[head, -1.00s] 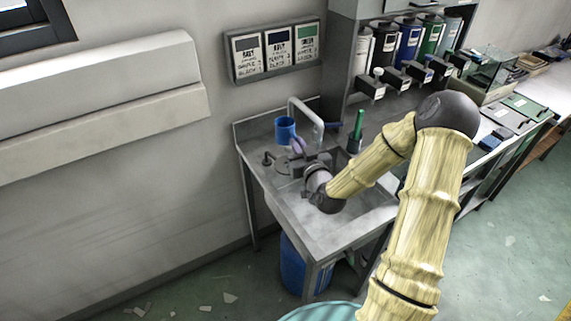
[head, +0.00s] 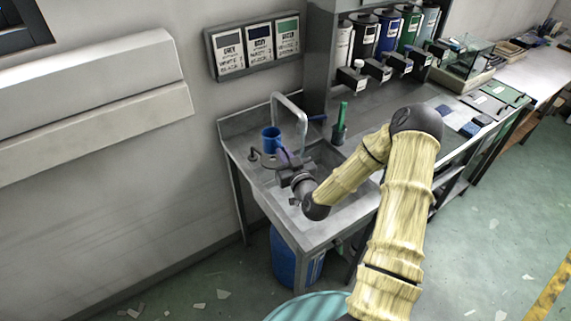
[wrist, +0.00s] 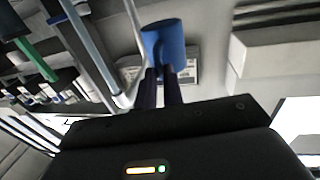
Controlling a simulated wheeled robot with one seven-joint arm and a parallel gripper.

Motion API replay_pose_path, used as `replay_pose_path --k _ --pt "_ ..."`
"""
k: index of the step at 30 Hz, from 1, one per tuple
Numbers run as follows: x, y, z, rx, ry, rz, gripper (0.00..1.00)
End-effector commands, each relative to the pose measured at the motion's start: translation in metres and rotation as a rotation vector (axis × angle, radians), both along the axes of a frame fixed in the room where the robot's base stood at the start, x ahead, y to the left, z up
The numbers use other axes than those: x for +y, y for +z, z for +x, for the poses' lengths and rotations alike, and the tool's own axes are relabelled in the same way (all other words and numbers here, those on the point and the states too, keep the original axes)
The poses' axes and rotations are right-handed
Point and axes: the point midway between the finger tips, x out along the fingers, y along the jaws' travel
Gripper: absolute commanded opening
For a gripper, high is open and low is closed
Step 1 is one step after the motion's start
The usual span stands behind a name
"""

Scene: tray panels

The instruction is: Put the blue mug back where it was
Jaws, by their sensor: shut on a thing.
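The blue mug (head: 271,140) is at the back left of the steel sink unit, beside the tap. My gripper (head: 282,154) reaches it from the front and is shut on it. In the wrist view the mug (wrist: 160,40) is at the ends of the two dark fingers (wrist: 160,75), with the fingers at its handle side. Whether the mug's base touches the steel top is hard to tell, as my gripper partly covers that spot.
The tall curved tap (head: 290,98) stands close to the mug's right. A dark holder with a green item (head: 341,122) is farther right. Three labelled panels (head: 257,47) hang on the wall behind. Dispensers (head: 387,35) line the back right. A blue bin (head: 284,258) is below.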

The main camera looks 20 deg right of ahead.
Motion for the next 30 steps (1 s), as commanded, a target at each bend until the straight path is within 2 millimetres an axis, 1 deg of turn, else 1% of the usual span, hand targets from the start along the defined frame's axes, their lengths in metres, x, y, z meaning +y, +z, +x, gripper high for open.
replay_pose_path --k 5,15,28,29,30 --pt "-0.002 -0.003 0.0 0.001 -0.003 0.001 0.0" --pt "-0.002 -0.039 -0.001 0.002 -0.003 0.002 0.0" --pt "-0.002 -0.046 0.0 0.0 -0.002 0.0 0.0" --pt "-0.002 -0.045 -0.001 0.001 -0.002 0.0 0.15" --pt "-0.002 -0.044 -0.001 0.001 -0.003 0.0 0.23"
